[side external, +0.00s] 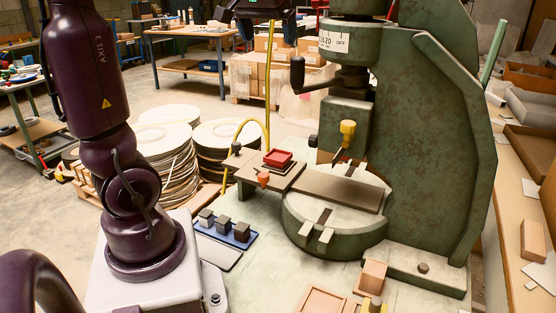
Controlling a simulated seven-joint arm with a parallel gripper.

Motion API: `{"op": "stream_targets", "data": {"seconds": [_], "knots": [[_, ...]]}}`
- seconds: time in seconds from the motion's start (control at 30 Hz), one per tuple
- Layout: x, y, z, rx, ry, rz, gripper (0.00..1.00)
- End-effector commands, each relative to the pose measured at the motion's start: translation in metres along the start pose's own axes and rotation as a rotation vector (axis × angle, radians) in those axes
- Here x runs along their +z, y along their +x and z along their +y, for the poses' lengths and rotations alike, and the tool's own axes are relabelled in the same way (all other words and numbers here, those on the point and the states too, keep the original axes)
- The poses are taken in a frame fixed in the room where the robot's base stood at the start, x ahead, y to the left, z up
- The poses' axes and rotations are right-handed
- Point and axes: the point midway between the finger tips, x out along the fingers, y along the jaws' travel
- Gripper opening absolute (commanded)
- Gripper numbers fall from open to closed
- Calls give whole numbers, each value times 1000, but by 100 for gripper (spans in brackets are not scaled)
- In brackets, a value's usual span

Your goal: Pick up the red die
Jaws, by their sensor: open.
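The red die (278,158) is a small square red block. It lies on a dark square plate at the left end of the flat slide (310,184) of the green fly press (430,130). Part of my gripper (264,24) shows at the top edge of the side external view, high above the die and slightly to its left in the picture. Its dark fingers are spread apart with nothing seen between them, and its upper part is cut off. It is well clear of the die.
A blue tray (238,241) with several dark blocks sits left of the press. A yellow hose (268,85) rises behind. Wooden blocks (373,275) lie in front.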

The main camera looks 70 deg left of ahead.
Motion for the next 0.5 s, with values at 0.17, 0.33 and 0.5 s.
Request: {"op": "stream_targets", "data": {"seconds": [0.17, 0.33, 0.5], "knots": [[19, 39, 2, 2, 6, -6, 92], [40, 89, 2, 2, 7, -10, 92], [63, 142, 2, 2, 7, -12, 92]]}}
